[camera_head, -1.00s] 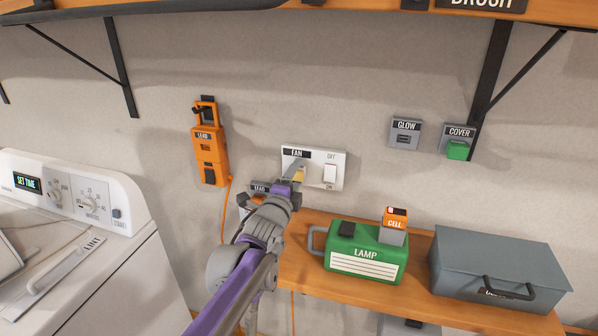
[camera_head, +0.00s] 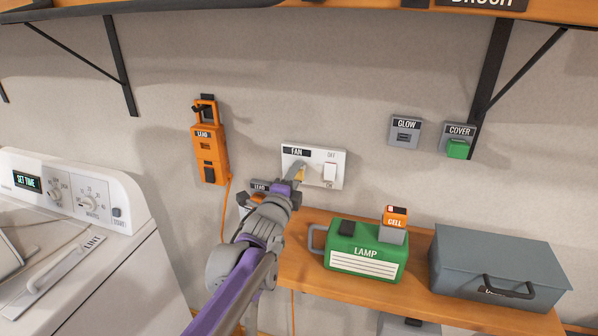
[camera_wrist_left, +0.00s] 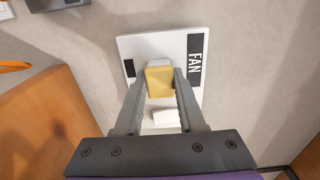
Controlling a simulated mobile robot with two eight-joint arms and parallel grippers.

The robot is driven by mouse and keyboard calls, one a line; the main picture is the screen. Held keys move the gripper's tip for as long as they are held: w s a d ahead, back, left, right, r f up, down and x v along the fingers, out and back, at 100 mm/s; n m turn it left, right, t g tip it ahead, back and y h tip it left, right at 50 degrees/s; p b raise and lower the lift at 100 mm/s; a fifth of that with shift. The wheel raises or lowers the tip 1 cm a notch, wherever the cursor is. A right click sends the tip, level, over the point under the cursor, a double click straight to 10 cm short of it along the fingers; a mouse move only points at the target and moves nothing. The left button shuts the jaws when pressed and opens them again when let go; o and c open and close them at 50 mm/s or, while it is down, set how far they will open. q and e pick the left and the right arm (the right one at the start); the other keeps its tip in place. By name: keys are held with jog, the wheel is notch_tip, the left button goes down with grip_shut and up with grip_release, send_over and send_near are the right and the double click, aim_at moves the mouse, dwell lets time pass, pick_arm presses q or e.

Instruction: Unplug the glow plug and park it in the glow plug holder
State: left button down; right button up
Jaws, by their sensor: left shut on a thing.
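A yellow plug (camera_wrist_left: 159,82) sits in front of the white plate labelled FAN (camera_head: 332,157). It also shows as a small yellow patch in the head view (camera_head: 300,175). My left gripper (camera_head: 296,171) is shut on the yellow plug, one finger on each side in the left wrist view. The plug's far end is hidden, so I cannot tell whether it is still seated. The grey holder labelled GLOW (camera_head: 405,139) is on the wall to the right, with a dark slot and nothing in it. My right gripper is not in view.
A grey COVER holder (camera_head: 450,133) with a green piece is right of GLOW. On the wooden shelf (camera_head: 299,270) stand a green LAMP box (camera_head: 340,262), an orange-topped CELL (camera_head: 394,236) and a grey toolbox (camera_head: 470,262).

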pick_arm(q)
jog(key=shift+s+a, duration=0.2)
jog(key=shift+s, duration=0.45)
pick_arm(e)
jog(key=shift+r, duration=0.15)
pick_arm(q)
jog(key=shift+v, duration=1.2)
jog(key=shift+r, duration=0.1)
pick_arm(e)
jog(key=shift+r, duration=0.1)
